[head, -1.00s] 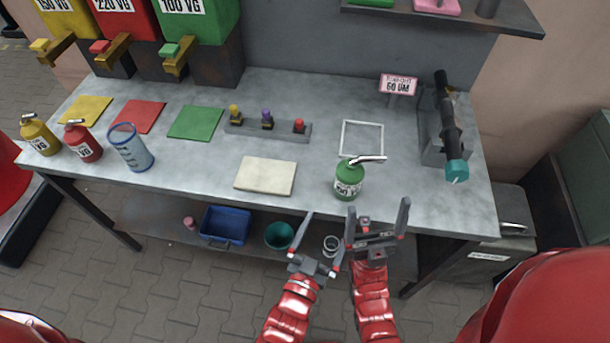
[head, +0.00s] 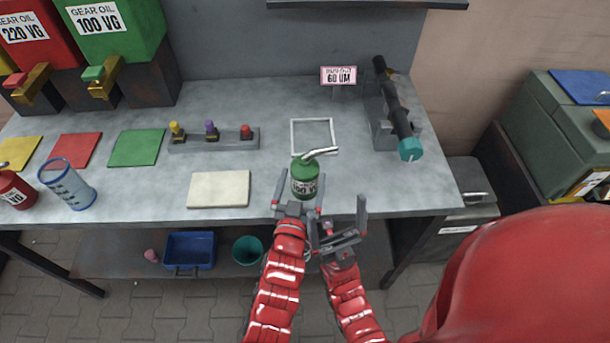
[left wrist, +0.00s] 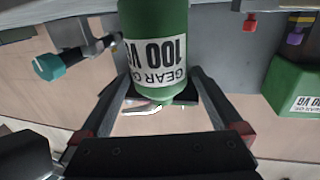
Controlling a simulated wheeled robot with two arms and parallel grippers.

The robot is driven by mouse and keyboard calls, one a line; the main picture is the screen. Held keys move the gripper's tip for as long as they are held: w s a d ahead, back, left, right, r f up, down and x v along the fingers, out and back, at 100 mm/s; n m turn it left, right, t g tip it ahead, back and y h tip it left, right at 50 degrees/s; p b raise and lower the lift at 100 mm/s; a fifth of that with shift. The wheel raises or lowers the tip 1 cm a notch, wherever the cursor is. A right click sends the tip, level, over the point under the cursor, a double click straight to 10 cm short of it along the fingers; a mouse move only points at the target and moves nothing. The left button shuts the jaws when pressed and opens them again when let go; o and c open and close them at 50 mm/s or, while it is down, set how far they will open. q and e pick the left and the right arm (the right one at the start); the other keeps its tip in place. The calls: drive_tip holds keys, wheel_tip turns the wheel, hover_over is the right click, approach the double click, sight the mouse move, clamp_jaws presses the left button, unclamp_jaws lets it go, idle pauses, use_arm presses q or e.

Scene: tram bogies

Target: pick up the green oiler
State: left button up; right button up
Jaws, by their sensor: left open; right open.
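The green oiler (head: 305,178) stands upright near the front edge of the workbench, its metal spout pointing right and back. My left gripper (head: 299,184) is open and close in front of it, with one finger toward each side of the body. In the left wrist view the oiler (left wrist: 158,40) fills the top middle, upside down, with its "100 VG" label facing the camera, between the open fingers. I cannot tell whether a finger touches it. My right gripper (head: 336,213) is open and empty, lower and to the right, by the bench's front edge.
A cream pad (head: 219,188) lies left of the oiler, and a white square frame (head: 293,135) lies behind it. A dark tool with a teal end (head: 410,149) rests in a holder at the right. The bench (head: 420,187) is clear right of the oiler.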

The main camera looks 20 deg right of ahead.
use_arm(q)
drive_tip(key=x, duration=0.3)
drive_tip(key=shift+w+d+f, duration=0.1)
drive_tip(key=shift+w, duration=0.15)
clamp_jaws()
